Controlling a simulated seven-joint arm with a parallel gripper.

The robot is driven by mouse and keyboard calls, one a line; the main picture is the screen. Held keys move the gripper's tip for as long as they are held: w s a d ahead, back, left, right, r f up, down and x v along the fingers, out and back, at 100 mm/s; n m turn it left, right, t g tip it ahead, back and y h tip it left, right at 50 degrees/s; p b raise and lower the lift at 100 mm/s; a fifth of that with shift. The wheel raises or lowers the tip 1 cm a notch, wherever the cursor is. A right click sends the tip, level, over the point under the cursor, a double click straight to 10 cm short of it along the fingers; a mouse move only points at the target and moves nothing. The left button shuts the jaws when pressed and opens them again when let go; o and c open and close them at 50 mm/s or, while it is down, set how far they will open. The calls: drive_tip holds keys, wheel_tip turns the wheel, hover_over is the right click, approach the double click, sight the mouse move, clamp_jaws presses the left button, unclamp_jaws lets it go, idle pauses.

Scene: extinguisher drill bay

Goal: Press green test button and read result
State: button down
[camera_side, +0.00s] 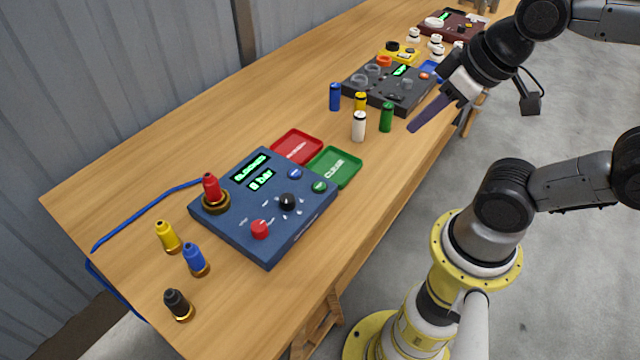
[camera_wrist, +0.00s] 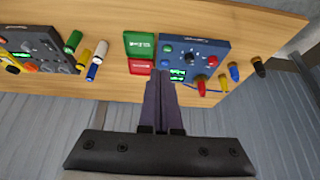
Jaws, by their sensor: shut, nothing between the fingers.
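The blue test box (camera_side: 265,215) lies on the wooden bench. Its green button (camera_side: 319,186) is near the right corner, beside a blue button (camera_side: 295,173). The lit display (camera_side: 255,172) shows two green lines; the lower seems to read "0 bar", the upper is unclear. A red plug (camera_side: 211,188) stands upright in a brass ring on the box. My gripper (camera_side: 413,128) is shut and empty, above the bench's right edge and apart from the box. In the wrist view, the gripper (camera_wrist: 161,75) points towards the box (camera_wrist: 195,50), with its green button (camera_wrist: 168,48) visible.
A red tray (camera_side: 297,146) and a green tray (camera_side: 335,167) adjoin the box. Yellow (camera_side: 168,237), blue (camera_side: 195,258) and black (camera_side: 178,304) plugs stand in front. Several cylinders, including a white one (camera_side: 358,126), and a dark panel (camera_side: 388,85) are further back.

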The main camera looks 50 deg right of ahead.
idle(0.4)
drive_tip(key=m+t+y, duration=0.1)
drive_tip(key=m+t, duration=0.3)
drive_tip(key=m, duration=0.4)
hover_over(324, 189)
wheel_tip(324, 189, down, 12)
drive_tip(key=shift+r, duration=0.25)
drive_tip(key=shift+f, duration=0.1)
drive_tip(key=shift+f, duration=4.3)
